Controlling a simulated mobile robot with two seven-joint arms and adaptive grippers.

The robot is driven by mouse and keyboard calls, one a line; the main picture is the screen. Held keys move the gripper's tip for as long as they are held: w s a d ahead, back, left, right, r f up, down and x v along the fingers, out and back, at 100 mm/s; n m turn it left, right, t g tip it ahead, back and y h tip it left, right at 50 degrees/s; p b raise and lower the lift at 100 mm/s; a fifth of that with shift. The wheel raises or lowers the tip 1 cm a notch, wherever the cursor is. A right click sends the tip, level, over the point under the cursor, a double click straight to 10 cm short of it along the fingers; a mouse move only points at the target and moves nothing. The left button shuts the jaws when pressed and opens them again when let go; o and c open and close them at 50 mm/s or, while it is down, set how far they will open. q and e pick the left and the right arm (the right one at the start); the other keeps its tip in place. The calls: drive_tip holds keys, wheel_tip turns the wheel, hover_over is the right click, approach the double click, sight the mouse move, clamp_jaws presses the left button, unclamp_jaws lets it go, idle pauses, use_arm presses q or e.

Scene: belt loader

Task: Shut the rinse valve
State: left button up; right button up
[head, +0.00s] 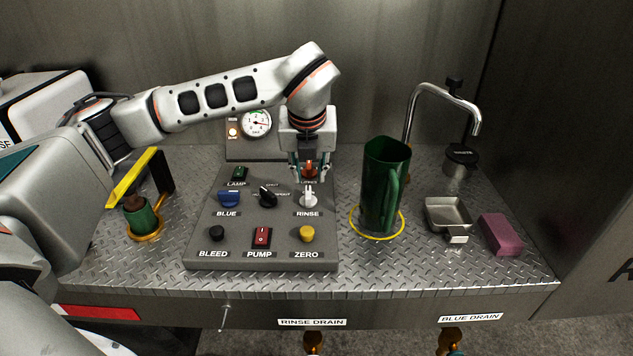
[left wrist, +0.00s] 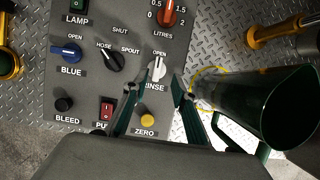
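The rinse valve (head: 308,196) is a small white lever knob at the right of the grey control panel, just above the RINSE label. In the left wrist view the rinse valve (left wrist: 157,69) stands roughly upright in the picture, toward the word OPEN. My left gripper (head: 310,179) hangs over the panel's right side, its fingers apart and empty. In the left wrist view the left gripper's (left wrist: 155,91) fingertips lie on either side of the valve's lower part; whether they touch it I cannot tell. My right gripper is out of view.
The grey panel (head: 200,257) also has a blue knob (head: 229,199), a black selector (head: 267,195), a red PUMP switch (head: 261,237), a yellow ZERO button (head: 306,234) and an orange-red LITRES knob (left wrist: 170,12). A green jug (head: 380,190) stands close on the right.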

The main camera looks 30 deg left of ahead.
sight(308, 192)
use_arm(q)
drive_tip(key=shift+s+a+f, duration=0.2)
drive_tip(key=shift+s+f, duration=0.2)
drive_tip(key=shift+f, duration=0.25)
drive_tip(key=x, duration=0.4)
drive_tip(key=shift+w, duration=0.1)
drive_tip(key=shift+w+f, duration=0.2)
drive_tip(key=shift+f, duration=0.4)
drive_tip(key=shift+w+a+f, duration=0.1)
drive_tip(key=shift+w+f, duration=0.05)
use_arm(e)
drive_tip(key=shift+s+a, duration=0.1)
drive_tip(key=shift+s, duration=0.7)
use_arm(q)
clamp_jaws()
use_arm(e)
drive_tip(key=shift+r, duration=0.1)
